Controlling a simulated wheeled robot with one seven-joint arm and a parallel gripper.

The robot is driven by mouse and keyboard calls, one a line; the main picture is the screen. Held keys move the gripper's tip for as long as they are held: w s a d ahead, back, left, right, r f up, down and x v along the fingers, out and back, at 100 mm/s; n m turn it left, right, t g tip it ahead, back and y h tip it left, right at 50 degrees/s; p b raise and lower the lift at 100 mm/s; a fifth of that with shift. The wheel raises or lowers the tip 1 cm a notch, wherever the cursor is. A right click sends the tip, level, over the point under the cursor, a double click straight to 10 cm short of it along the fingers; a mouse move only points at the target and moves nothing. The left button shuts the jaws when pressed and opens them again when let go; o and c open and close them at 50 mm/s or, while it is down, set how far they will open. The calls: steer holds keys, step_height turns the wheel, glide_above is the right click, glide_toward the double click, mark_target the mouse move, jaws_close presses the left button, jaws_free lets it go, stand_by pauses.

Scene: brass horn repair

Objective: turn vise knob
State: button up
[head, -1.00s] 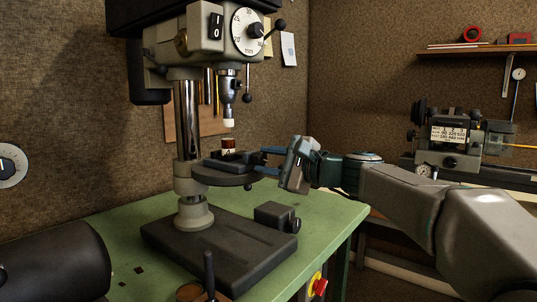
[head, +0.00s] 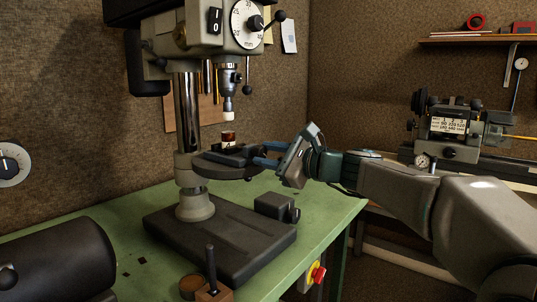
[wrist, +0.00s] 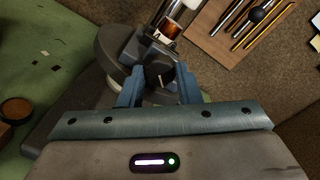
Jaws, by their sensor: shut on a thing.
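The dark vise (head: 232,154) sits on the drill press's round table (head: 222,168). A copper-brown cylinder (head: 228,138) stands at the vise; it also shows in the wrist view (wrist: 172,28). The dark vise knob (wrist: 158,77) is at the vise's near end in the wrist view, between the two blue fingers. My gripper (wrist: 160,88) is shut on this knob, one finger on each side. In the head view my gripper (head: 267,155) reaches the vise from the right and is tilted. The knob is hidden there behind the fingers.
The drill chuck (head: 228,102) hangs above the vise. Tools hang on a brown board (wrist: 245,22) behind. The green bench (head: 320,208) has free room at right.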

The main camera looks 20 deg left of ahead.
steer(key=o, duration=1)
steer(key=v, duration=1.4)
steer(key=shift+a, duration=0.1)
